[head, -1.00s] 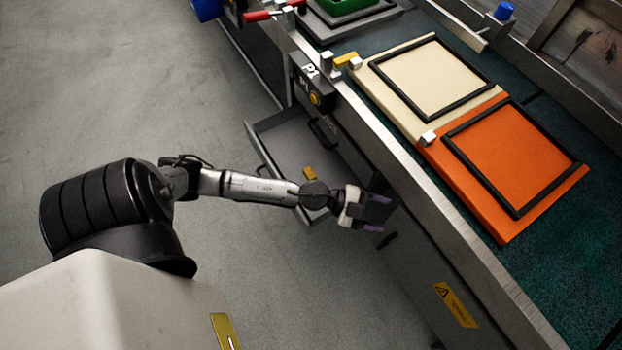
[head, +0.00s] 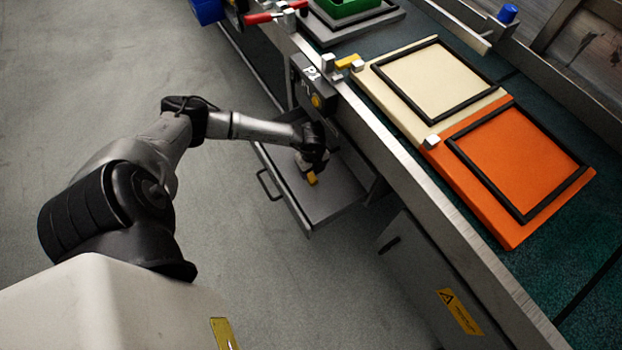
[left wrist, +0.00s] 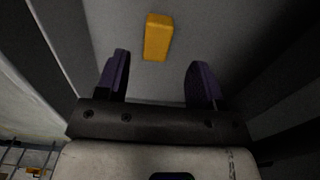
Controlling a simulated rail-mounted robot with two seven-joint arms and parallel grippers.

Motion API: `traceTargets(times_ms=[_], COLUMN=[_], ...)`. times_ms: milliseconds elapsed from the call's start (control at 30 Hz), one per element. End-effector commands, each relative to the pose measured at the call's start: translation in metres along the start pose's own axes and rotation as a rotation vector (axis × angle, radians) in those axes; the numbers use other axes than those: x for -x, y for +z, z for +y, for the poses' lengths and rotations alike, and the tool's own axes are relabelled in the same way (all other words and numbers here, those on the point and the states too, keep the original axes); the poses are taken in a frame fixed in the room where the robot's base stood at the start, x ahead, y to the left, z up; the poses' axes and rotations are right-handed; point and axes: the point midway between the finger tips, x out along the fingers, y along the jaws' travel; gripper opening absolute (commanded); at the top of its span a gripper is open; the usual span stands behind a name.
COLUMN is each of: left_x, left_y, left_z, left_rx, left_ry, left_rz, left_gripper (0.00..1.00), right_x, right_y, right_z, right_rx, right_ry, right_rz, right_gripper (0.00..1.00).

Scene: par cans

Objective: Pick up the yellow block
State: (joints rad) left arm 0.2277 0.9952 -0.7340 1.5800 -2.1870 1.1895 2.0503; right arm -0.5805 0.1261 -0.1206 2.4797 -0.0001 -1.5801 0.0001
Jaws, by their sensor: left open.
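The yellow block (head: 312,178) lies in an open grey drawer (head: 335,199) below the conveyor. It also shows in the left wrist view (left wrist: 158,37), lying on the drawer's bare floor just beyond the fingertips. My left gripper (left wrist: 160,68) is open and empty, with its two purple fingers apart and the block roughly in line with the space between them. In the head view my left wrist points down over the drawer, and the fingers are mostly hidden. My right gripper is not in view.
The drawer's walls and front handle (head: 268,186) surround the block. The conveyor's metal edge (head: 400,172) runs above it on the right. A cream panel (head: 432,80) and an orange panel (head: 520,165) lie on the conveyor. Another yellow piece (head: 347,61) sits by the cream panel.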

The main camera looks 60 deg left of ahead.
Motion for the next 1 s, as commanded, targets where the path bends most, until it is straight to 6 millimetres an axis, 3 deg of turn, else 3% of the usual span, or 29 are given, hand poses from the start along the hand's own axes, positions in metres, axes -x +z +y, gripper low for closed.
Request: traceTargets(times_ms=[167, 533, 833, 1000], left_x=[-0.01, -0.051, -0.053, -0.053], left_y=[0.0, 0.0, 0.0, 0.0], left_z=[0.001, 0.003, 0.003, 0.003], left_rx=[-0.001, -0.002, -0.002, -0.002], left_ry=[0.0, -0.002, -0.002, -0.002], left_rz=[0.002, 0.004, 0.004, 0.004], left_gripper=[0.62, 0.62, 0.62, 0.46], right_x=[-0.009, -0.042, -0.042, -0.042], right_y=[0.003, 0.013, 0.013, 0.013], right_z=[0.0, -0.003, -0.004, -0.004], right_rx=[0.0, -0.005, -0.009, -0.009], right_ry=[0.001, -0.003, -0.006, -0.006], right_rz=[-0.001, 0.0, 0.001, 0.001], right_gripper=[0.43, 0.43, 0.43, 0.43])
